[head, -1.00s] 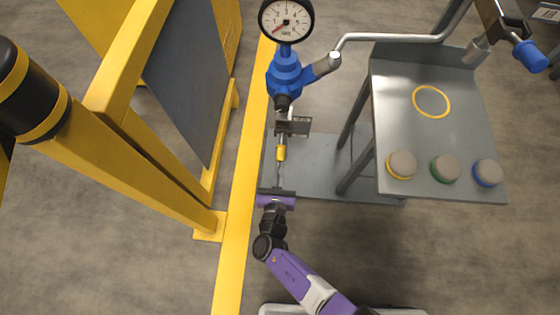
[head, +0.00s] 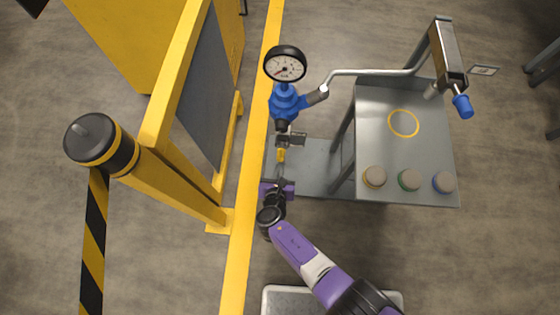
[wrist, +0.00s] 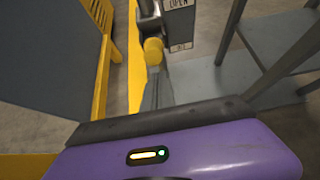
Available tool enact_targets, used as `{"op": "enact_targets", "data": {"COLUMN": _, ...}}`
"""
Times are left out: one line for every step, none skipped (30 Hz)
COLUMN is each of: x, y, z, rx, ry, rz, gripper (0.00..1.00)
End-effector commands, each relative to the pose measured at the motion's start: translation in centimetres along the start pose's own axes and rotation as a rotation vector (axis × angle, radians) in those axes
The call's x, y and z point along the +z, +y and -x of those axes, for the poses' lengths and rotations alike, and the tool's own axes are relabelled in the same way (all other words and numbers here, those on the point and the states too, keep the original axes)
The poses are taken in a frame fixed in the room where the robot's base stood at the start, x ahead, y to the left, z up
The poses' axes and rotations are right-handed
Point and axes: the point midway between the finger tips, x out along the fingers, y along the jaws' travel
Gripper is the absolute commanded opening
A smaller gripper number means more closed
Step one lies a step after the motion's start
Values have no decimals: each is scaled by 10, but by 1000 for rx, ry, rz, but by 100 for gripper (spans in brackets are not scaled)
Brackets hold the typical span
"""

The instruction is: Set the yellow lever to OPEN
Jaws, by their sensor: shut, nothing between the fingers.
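The yellow lever (head: 281,156) hangs below the blue valve body (head: 286,104). Its yellow grip also shows in the wrist view (wrist: 154,51), at the top centre, beside a label plate (wrist: 180,20) that reads OPEN at its upper part. The plate's lower marking is too small to read. My gripper (head: 280,178) is shut and empty, just in front of the lever's end in the head view. In the wrist view its grey fingers (wrist: 158,92) point toward the yellow grip. I cannot tell whether they touch it.
A pressure gauge (head: 285,64) tops the valve. A pipe (head: 372,72) runs right above a grey table (head: 400,150) with several round buttons. Yellow posts and a dark panel (head: 203,95) stand close on the left. A yellow floor line (head: 240,250) runs beside the stand.

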Motion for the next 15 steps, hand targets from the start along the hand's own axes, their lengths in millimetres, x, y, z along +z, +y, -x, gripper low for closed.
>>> {"op": "enact_targets", "data": {"x": 6, "y": 0, "z": 3, "rx": -1, "ry": 0, "rz": 2, "gripper": 0}}
{"op": "enact_targets", "data": {"x": 8, "y": -1, "z": 4, "rx": -1, "ry": 0, "rz": 1, "gripper": 0}}
{"op": "enact_targets", "data": {"x": 9, "y": -1, "z": 4, "rx": -2, "ry": 0, "rz": 0, "gripper": 0}}
{"op": "enact_targets", "data": {"x": 10, "y": 0, "z": 5, "rx": -1, "ry": -1, "rz": 0, "gripper": 0}}
{"op": "enact_targets", "data": {"x": 12, "y": 0, "z": 5, "rx": -1, "ry": -1, "rz": 0, "gripper": 0}}
{"op": "enact_targets", "data": {"x": 14, "y": 0, "z": 6, "rx": -1, "ry": -1, "rz": 0, "gripper": 0}}
{"op": "enact_targets", "data": {"x": 14, "y": 0, "z": 6, "rx": -1, "ry": -1, "rz": 0, "gripper": 0}}
{"op": "enact_targets", "data": {"x": 15, "y": 0, "z": 6, "rx": -1, "ry": -1, "rz": -1, "gripper": 0}}
{"op": "enact_targets", "data": {"x": 16, "y": 0, "z": 7, "rx": -1, "ry": -1, "rz": -1, "gripper": 0}}
{"op": "enact_targets", "data": {"x": 17, "y": 0, "z": 7, "rx": -1, "ry": -1, "rz": -1, "gripper": 0}}
{"op": "enact_targets", "data": {"x": 18, "y": 0, "z": 7, "rx": -1, "ry": -2, "rz": -1, "gripper": 0}}
{"op": "enact_targets", "data": {"x": 19, "y": 0, "z": 7, "rx": -1, "ry": -2, "rz": -1, "gripper": 0}}
{"op": "enact_targets", "data": {"x": 20, "y": 0, "z": 7, "rx": -1, "ry": -3, "rz": -1, "gripper": 0}}
{"op": "enact_targets", "data": {"x": 21, "y": 0, "z": 7, "rx": -1, "ry": -4, "rz": -1, "gripper": 0}}
{"op": "enact_targets", "data": {"x": 22, "y": 0, "z": 7, "rx": -1, "ry": -4, "rz": -1, "gripper": 0}}
